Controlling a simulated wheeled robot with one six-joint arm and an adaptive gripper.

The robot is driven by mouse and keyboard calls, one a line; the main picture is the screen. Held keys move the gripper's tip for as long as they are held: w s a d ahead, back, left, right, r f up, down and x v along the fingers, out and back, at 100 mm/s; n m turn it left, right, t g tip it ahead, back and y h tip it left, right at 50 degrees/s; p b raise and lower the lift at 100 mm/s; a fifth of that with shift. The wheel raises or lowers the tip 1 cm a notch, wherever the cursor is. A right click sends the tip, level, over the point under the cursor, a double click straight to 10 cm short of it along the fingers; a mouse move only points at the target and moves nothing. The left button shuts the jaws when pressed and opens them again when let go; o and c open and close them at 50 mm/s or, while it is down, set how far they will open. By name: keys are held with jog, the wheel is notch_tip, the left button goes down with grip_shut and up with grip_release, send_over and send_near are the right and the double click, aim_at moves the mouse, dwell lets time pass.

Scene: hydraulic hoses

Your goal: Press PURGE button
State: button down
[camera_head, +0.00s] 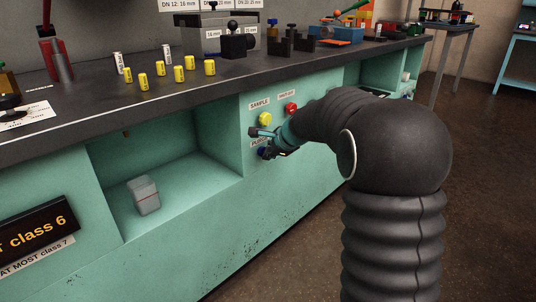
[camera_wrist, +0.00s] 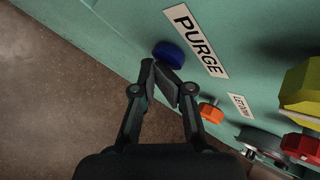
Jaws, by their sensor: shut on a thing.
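The blue PURGE button (camera_wrist: 168,53) sits on the teal panel beside its white PURGE label (camera_wrist: 201,40) in the wrist view. In the head view the button (camera_head: 264,153) is partly hidden by my gripper (camera_head: 256,142). In the wrist view my gripper (camera_wrist: 157,68) is shut, with its fingertips together at the button's lower edge. The tips overlap the button in the picture, and the exact contact is hard to see. How far the button is pressed in cannot be told.
A yellow SAMPLE button (camera_head: 265,118) and a red button (camera_head: 291,107) are above. An orange knob (camera_wrist: 210,113) is close to the right of the fingers. The bench top (camera_head: 150,110) carries several yellow cylinders.

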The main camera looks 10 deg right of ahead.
jog(key=shift+s+a, duration=0.25)
jog(key=shift+a, duration=0.05)
jog(key=s+d+b, duration=0.2)
jog(key=s+d, duration=0.2)
jog(key=s, duration=0.1)
jog(key=shift+b, duration=0.35)
dwell(0.8)
